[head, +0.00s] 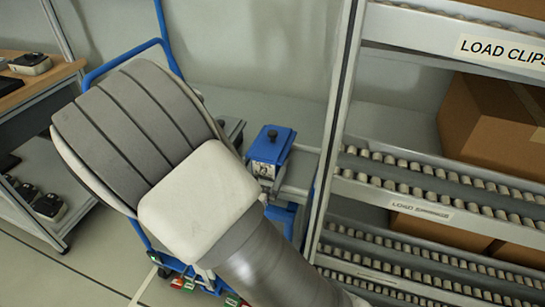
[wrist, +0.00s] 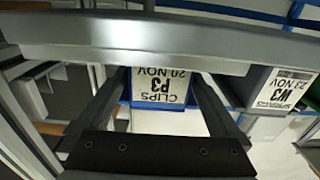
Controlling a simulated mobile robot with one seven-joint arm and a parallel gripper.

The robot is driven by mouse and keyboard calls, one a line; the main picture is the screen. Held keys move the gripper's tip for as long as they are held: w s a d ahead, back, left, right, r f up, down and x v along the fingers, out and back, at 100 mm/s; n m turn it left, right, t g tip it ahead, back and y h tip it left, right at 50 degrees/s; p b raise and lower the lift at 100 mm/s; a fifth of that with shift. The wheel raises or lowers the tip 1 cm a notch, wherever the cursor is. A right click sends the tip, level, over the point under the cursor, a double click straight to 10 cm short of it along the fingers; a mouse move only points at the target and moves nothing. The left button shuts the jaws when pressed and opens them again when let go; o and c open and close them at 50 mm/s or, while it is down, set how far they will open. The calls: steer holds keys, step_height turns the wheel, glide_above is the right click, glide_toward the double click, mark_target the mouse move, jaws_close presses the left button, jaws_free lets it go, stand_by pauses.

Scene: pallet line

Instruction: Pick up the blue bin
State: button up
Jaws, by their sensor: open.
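A blue bin (wrist: 160,88) shows in the wrist view, with a white label reading upside down "CLIPS P3 20 NOV". Only its labelled face and blue edges are visible, below a grey metal bar that crosses the view. My gripper (wrist: 160,78) is open, with one dark finger on each side of the label in the picture. I cannot tell whether the fingers touch the bin. In the head view my arm covers the middle, and neither my gripper nor the labelled bin can be made out.
The grey bar (wrist: 130,40) crosses close in front of the wrist camera. Another label, "W3 23 NOV" (wrist: 285,88), is at the right. In the head view, a roller rack (head: 440,185) with cartons stands right, a blue-topped device (head: 269,144) centre, and a workbench (head: 35,85) left.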

steer(key=x, duration=0.3)
steer(key=shift+w+d, duration=0.2)
steer(key=shift+w, duration=0.1)
jaws_close()
